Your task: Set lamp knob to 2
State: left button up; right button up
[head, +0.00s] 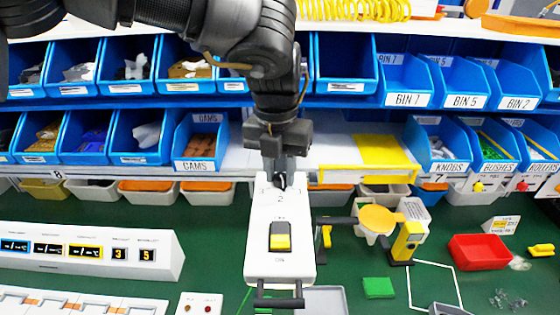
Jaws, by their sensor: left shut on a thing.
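A white switch box (262,262) stands on the green bench in the middle of the head view. A figure 2 is printed near its far end, and a yellow rocker switch (280,237) in a dark frame sits lower on its face. My left gripper (281,182) comes down from above at the far end of the box. Its jaws are shut on the knob there, which the fingers mostly hide. I cannot read the knob's pointer or setting. My right gripper is not in view.
Blue bins of parts (137,133) line the shelves behind. A white display panel (90,250) stands at the left. A yellow-topped stand (378,220) and a yellow device (407,242) are close at right. A red tray (480,251) lies farther right.

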pick_arm(q)
jog(key=shift+m+p, duration=0.8)
jog(key=shift+m, duration=0.7)
jog(key=o, duration=1)
jog(key=shift+w, duration=0.1)
